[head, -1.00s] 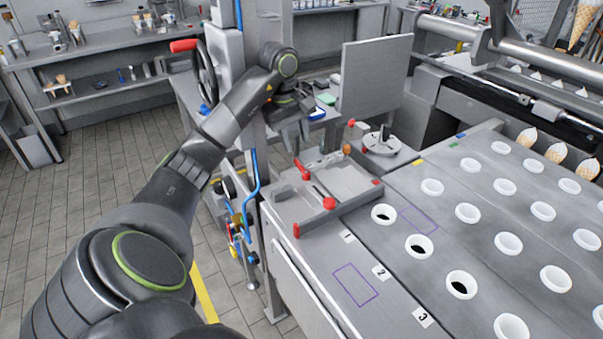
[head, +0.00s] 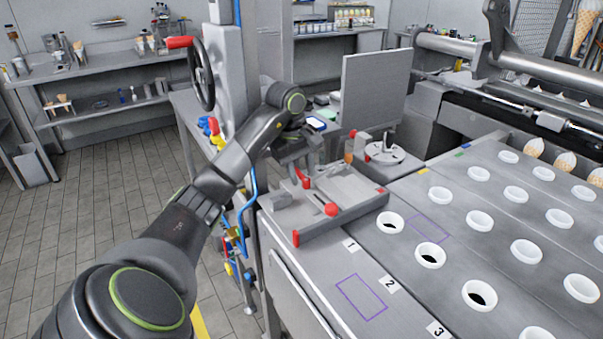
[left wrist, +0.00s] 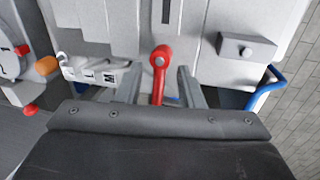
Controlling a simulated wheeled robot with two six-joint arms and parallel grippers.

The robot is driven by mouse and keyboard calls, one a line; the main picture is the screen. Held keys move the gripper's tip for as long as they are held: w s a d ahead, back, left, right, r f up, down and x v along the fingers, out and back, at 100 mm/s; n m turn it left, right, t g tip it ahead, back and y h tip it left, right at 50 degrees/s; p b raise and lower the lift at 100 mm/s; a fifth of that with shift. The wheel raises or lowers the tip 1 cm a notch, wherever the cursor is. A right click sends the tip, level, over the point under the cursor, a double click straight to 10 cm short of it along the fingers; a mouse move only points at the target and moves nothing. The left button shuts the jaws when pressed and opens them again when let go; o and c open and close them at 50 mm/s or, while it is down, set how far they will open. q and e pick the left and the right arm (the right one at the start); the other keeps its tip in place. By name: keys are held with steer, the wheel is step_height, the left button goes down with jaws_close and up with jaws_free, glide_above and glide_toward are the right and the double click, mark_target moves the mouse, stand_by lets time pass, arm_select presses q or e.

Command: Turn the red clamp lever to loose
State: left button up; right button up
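The red clamp lever (head: 303,179) is on the grey fixture plate (head: 345,190) at the table's left corner. In the left wrist view the lever (left wrist: 159,75) has a round pivot end, and its arm runs down the picture between my two fingers. My left gripper (head: 298,162) is over the back left of the plate, right at the lever. In the left wrist view its fingers (left wrist: 160,88) are apart, one on each side of the lever, with gaps showing. The lever's lower end is partly hidden by the gripper body. My right gripper is not in view.
An orange-tipped handle (left wrist: 47,66) stands beside a small lettered part. A round dial (head: 385,152) lies behind the plate. White ring holders (head: 431,255) fill the table to the right. An upright grey panel (head: 375,90) stands behind.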

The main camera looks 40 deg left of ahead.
arm_select(q)
jaws_close()
steer(key=shift+s+n, duration=0.1)
steer(key=shift+n, duration=1.2)
steer(key=n, duration=0.1)
steer(key=n+p, duration=0.1)
steer(key=n+y+p, duration=0.1)
steer(key=shift+s+d+r, duration=0.1)
steer(key=shift+s+d, duration=0.05)
steer(key=shift+s, duration=0.1)
steer(key=shift+s+d+n+y+p, duration=0.15)
steer(key=shift+n+y+p, duration=0.1)
steer(key=shift+n+p, duration=1.1)
steer(key=shift+s+d+n+y+p, duration=0.15)
steer(key=shift+n+y+p, duration=0.1)
steer(key=shift+n+p, duration=1.1)
steer(key=shift+d+n+g+p, duration=0.15)
steer(key=shift+n+p, duration=0.2)
steer(key=shift+n, duration=0.4)
steer(key=shift+n+g+p, duration=0.15)
steer(key=shift+n+p, duration=0.15)
steer(key=shift+n, duration=0.45)
steer(key=shift+d+n+y+p, duration=0.15)
steer(key=shift+n+y+p, duration=0.15)
steer(key=shift+n+p, duration=1.05)
